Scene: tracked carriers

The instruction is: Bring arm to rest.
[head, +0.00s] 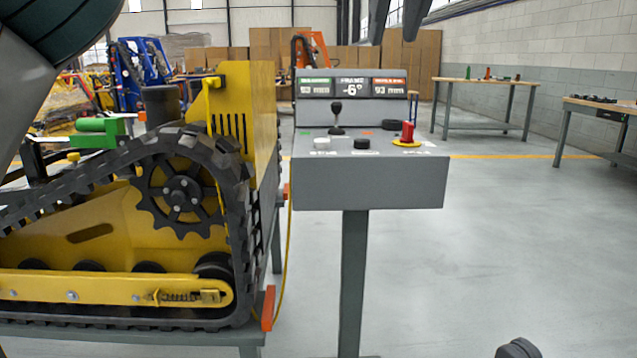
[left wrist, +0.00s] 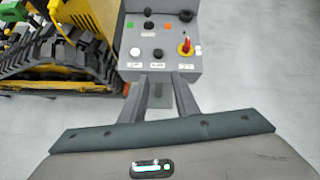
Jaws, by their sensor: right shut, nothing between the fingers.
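My left gripper (head: 394,38) shows at the top middle of the head view as two dark fingers pointing down with a gap between them. In the left wrist view its fingers (left wrist: 162,80) are apart with nothing held, and the console lies beyond them. The fingers look clear of the console. My right gripper (head: 518,348) shows only as a small dark tip at the bottom edge of the head view, right of the console post. It is shut and empty; most of it is out of frame.
A grey control console (head: 370,185) on a post carries a black joystick (head: 337,118), buttons and a red switch (head: 407,131). A yellow tracked carrier (head: 110,225) stands close on its left. Workbenches (head: 486,82) stand behind at right. The floor (head: 540,220) at right is clear.

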